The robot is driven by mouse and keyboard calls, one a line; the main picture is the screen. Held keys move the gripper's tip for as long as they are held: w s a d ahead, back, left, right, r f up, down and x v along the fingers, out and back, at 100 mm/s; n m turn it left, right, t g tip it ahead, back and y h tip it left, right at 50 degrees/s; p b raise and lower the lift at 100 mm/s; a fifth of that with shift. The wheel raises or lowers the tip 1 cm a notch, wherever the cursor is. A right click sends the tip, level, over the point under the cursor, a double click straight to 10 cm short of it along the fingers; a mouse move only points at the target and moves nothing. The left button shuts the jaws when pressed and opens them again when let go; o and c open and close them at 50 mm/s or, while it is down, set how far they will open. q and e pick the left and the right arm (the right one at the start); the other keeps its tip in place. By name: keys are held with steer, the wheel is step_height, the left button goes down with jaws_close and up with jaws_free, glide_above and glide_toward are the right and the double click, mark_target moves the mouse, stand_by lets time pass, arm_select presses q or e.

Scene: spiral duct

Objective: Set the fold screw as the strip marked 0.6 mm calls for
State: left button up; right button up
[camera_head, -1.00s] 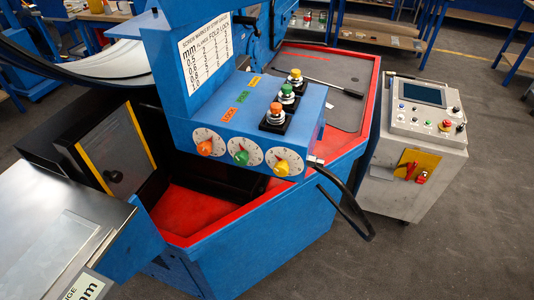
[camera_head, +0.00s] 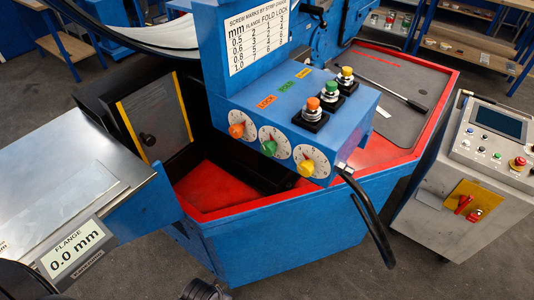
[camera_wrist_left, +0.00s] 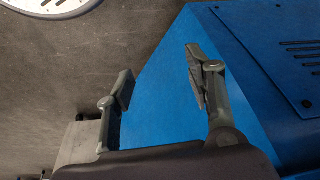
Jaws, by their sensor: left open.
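The fold screw's green knob (camera_head: 268,147) sits on a white dial on the sloped face of the blue control box (camera_head: 345,110), between an orange knob (camera_head: 237,131) and a yellow knob (camera_head: 306,168). Its pointer setting is too small to read. A chart of screw marks by strip gauge (camera_head: 259,36) stands above; it lists a 0.6 row, but its figures are hard to read. I see no strip marked 0.6 mm. My left gripper (camera_wrist_left: 160,76) is open and empty in the left wrist view, apart from the knobs, over floor and a blue panel. My right gripper is not in view.
Three push buttons (camera_head: 330,93) top the control box. A black lever (camera_head: 370,215) juts from its right. A display (camera_head: 75,250) reads "FLANGE 0.0 mm" by the metal table (camera_head: 60,180). A grey console (camera_head: 480,170) stands right. Open floor lies in front.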

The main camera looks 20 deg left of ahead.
mark_target(266, 152)
arm_select(q)
steer(key=w+r+m+t+h, duration=0.25)
steer(key=r+t, duration=0.25)
steer(key=r, duration=0.8)
steer(key=w+r+m+t+h+b, duration=0.1)
steer(key=w+r+t, duration=0.25)
steer(key=r, duration=0.95)
steer(key=w+r+m+t+h, duration=0.2)
steer(key=r+t, duration=0.4)
steer(key=r, duration=0.7)
steer(key=shift+h, duration=0.25)
steer(key=b+x, duration=0.1)
steer(key=x, duration=0.7)
steer(key=b+x, duration=0.1)
steer(key=x, duration=0.7)
steer(key=shift+a+r+b, duration=0.15)
steer(key=shift+a+b, duration=0.1)
steer(key=shift+b, duration=0.1)
steer(key=shift+w+d, duration=0.25)
steer(key=shift+w, duration=0.4)
steer(key=shift+c, duration=0.4)
steer(key=c, duration=1.1)
